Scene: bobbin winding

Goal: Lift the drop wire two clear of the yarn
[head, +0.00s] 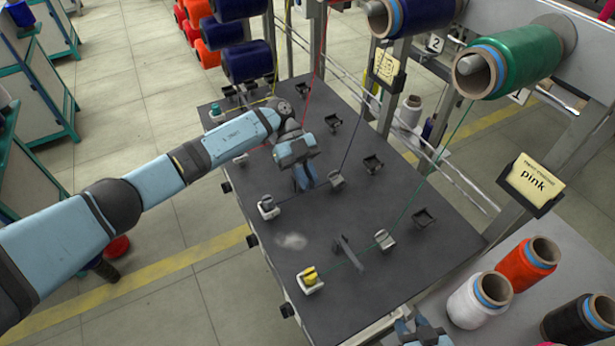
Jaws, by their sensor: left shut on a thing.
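My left gripper (306,182) points down over the middle of the dark table, at the second yarn lane counted from the near end. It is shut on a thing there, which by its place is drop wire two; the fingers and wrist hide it. The dark blue yarn (349,150) comes down from above to a grey guide (337,181) just right of the gripper. A white holder (268,207) stands left of it. I cannot tell whether the wire is clear of the yarn. A small part of my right gripper (421,331) shows at the bottom edge.
In the near lane, a grey drop wire (348,252) stands by the green yarn (411,202), between a guide (384,239) and a holder with a yellow bobbin (310,279). Red yarn (315,82) runs beyond my gripper. Spools stand on the right-hand table (460,342).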

